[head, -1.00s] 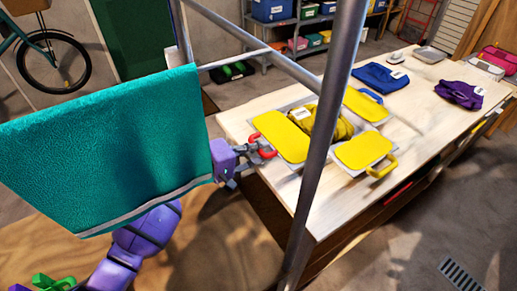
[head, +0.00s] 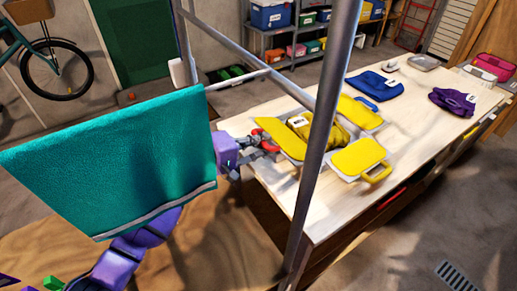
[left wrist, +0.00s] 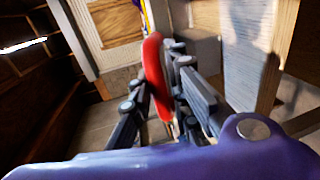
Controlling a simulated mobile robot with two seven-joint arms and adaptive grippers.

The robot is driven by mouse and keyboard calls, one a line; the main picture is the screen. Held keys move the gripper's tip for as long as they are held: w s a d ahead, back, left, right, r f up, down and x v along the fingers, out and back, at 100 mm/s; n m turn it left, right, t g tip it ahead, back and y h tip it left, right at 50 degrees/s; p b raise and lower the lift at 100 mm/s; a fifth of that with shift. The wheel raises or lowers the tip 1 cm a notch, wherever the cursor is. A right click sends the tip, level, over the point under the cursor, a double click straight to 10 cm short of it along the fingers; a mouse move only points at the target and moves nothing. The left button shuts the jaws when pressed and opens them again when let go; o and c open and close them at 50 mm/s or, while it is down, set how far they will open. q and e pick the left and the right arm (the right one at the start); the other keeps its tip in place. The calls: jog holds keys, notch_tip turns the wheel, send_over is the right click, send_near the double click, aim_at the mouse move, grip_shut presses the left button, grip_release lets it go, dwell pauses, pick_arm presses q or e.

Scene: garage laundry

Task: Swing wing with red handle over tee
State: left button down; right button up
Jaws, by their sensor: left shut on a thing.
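The yellow wing with the red handle (head: 282,138) is the left panel of a folding board on the pale table. It is tilted up, with its left, handle side raised. My left gripper (head: 264,146) is shut on the red handle (head: 270,144), which also shows between the fingers in the left wrist view (left wrist: 157,75). The yellow tee (head: 338,128), with a white label, lies in the middle of the board, partly hidden by the raised wing and a grey pole. My right gripper is not in view.
Other yellow panels lie flat: one with a blue handle (head: 359,112), one with a yellow handle (head: 357,157). Grey poles (head: 318,135) and a teal cloth (head: 110,160) stand in front. Blue (head: 374,86) and purple (head: 453,101) folded clothes lie farther along the table (head: 410,120).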

pick_arm(q)
jog(key=shift+w+d+r+p, duration=0.15)
jog(key=shift+d+r, duration=0.1)
jog(key=shift+r, duration=0.4)
jog(key=shift+w+d+r+p, duration=0.1)
jog(key=shift+w+d+r, duration=0.15)
jog(key=shift+r, duration=0.35)
jog(key=shift+w+d+r+p, duration=0.15)
jog(key=shift+d+r, duration=0.1)
jog(key=shift+r, duration=0.4)
jog(key=shift+f, duration=0.1)
jog(key=c, duration=1.8)
grip_release()
jog(key=shift+o, duration=0.4)
jog(key=shift+d+f, duration=0.15)
jog(key=v, duration=1.2)
jog(key=shift+f, duration=0.1)
